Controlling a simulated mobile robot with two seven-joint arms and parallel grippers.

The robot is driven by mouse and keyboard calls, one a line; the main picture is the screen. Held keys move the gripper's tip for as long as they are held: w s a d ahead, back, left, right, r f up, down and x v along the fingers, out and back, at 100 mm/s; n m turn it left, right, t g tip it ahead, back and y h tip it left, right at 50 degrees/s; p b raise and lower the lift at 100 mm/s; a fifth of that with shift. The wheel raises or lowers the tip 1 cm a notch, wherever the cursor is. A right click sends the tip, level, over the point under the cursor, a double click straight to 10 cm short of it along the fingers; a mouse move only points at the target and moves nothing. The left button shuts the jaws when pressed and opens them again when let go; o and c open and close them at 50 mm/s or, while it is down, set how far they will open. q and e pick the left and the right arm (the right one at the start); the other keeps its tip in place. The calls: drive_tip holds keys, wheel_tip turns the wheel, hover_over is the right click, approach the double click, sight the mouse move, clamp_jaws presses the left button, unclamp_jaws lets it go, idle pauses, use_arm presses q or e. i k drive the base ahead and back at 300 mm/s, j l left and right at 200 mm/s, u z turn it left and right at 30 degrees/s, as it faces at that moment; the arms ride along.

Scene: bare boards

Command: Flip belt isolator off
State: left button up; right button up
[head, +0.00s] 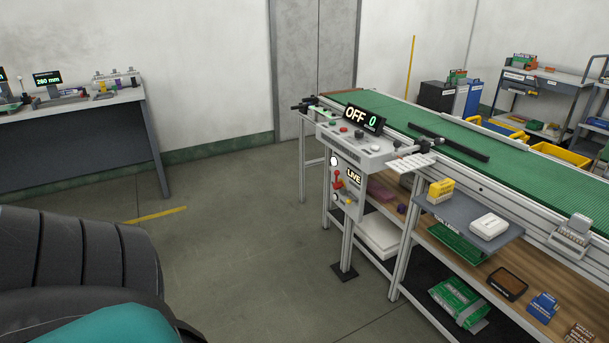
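The belt isolator panel (345,187) is a light grey box on the front leg of the conveyor's near end. It bears a red handle (338,180), and a small sign beside it reads LIVE (354,177). The handle looks roughly upright, but it is too small to tell its exact position. Above it, a grey control console (357,148) carries coloured buttons and a black display (363,120) reading OFF and 0. Neither of my grippers shows in the head view.
The green conveyor belt (398,113) runs back to the right, with a dark bar across it. Shelves below hold boxes, and a grey side tray (470,212) juts out. A workbench (75,106) stands at the left wall. The floor (240,235) before the panel is clear.

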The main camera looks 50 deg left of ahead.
sight(340, 185)
drive_tip(key=u, duration=1.35)
drive_tip(key=i+u, duration=0.1)
drive_tip(key=i+j, duration=0.2)
drive_tip(key=i, duration=0.25)
drive_tip(key=i+j, duration=0.15)
drive_tip(key=i, duration=0.3)
drive_tip(key=i+j, duration=0.2)
drive_tip(key=i, duration=0.3)
drive_tip(key=i+j, duration=0.15)
drive_tip(key=i, duration=0.3)
drive_tip(key=i+j, duration=0.2)
drive_tip(key=i, duration=0.25)
drive_tip(key=l+z, duration=0.05)
